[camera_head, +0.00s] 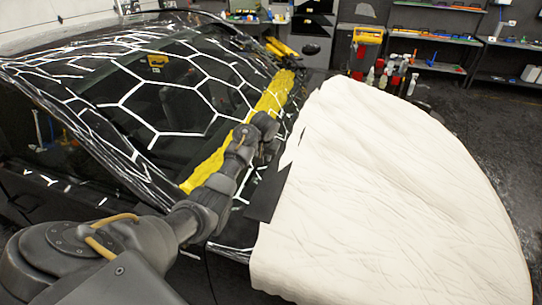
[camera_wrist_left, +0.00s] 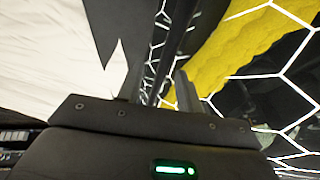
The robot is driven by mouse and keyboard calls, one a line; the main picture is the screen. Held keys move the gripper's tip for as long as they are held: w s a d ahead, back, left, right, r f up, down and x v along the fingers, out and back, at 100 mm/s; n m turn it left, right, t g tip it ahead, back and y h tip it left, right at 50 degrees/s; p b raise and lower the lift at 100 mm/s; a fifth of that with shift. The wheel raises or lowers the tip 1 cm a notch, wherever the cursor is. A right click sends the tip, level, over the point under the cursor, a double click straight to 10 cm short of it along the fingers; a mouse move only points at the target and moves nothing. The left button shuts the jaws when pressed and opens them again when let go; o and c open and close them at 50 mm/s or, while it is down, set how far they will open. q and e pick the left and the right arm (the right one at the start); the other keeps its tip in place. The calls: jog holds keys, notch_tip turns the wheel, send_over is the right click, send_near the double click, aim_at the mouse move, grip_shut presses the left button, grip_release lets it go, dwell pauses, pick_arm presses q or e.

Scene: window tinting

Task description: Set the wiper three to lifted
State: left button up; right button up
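A long dark bar that looks like a wiper (camera_wrist_left: 176,42) runs down between the fingers of my left gripper (camera_wrist_left: 158,92) in the left wrist view. The fingers stand apart on either side of it, with no clear contact visible. In the head view my left gripper (camera_head: 268,128) is at the base of the windshield (camera_head: 180,95), over the yellow cloth. My own arm and gripper hide the wiper there. I cannot tell which wiper is number three or whether this one is lifted. My right gripper is not in view.
A yellow cloth (camera_head: 272,98) lies along the windshield's lower edge; it also shows in the left wrist view (camera_wrist_left: 240,38). A white cover (camera_head: 390,190) drapes over the hood. A yellow-topped cart (camera_head: 367,38) with bottles and shelves (camera_head: 440,38) stand behind the car.

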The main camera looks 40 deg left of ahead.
pick_arm(q)
jog(key=shift+s+a+f, duration=0.15)
jog(key=shift+a+f, duration=0.1)
jog(key=shift+s, duration=0.2)
jog(key=shift+f, duration=0.1)
jog(key=shift+w, duration=0.1)
jog(key=shift+c, duration=1.6)
grip_shut()
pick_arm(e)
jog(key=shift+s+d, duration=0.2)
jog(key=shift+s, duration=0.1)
